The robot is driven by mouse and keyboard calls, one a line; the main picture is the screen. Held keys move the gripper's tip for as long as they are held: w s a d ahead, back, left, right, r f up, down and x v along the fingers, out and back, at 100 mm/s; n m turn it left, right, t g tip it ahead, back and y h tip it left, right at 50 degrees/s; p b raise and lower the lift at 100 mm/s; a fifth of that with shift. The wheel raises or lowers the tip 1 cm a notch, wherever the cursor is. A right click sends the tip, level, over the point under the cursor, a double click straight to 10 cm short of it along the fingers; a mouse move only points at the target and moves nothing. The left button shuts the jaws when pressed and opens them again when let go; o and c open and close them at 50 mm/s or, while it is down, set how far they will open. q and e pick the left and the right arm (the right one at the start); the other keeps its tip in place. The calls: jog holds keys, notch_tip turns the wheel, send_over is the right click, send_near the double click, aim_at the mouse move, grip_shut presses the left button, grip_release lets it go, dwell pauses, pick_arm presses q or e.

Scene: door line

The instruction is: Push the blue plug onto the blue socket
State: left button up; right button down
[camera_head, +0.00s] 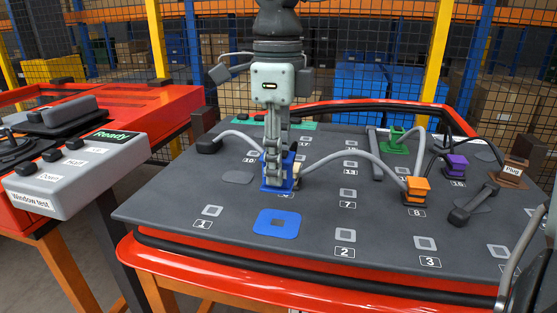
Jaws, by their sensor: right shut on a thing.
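My right gripper (273,172) comes down from the top middle with its fingers pointing down. It is shut on the blue plug (291,172), which is partly hidden behind the fingers. A grey cable runs from beside the plug to the right. The plug is upright, low over the dark panel; I cannot tell whether it touches the panel. My left gripper is not in view.
The dark panel (170,203) has several numbered pale sockets. An orange plug (416,189), a purple plug (457,164) and a green plug (396,142) stand to the right with cables. A grey "Window test" box (90,175) is at the left. The panel around the blue socket is clear.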

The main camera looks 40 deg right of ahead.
jog(key=shift+f, duration=0.15)
jog(key=shift+f+b, duration=2.8)
jog(key=shift+f, duration=0.15)
jog(key=shift+f, duration=0.2)
jog(key=shift+f+b, duration=0.65)
jog(key=shift+b, duration=0.1)
jog(key=shift+r, duration=0.1)
jog(key=c, duration=1.1)
grip_release()
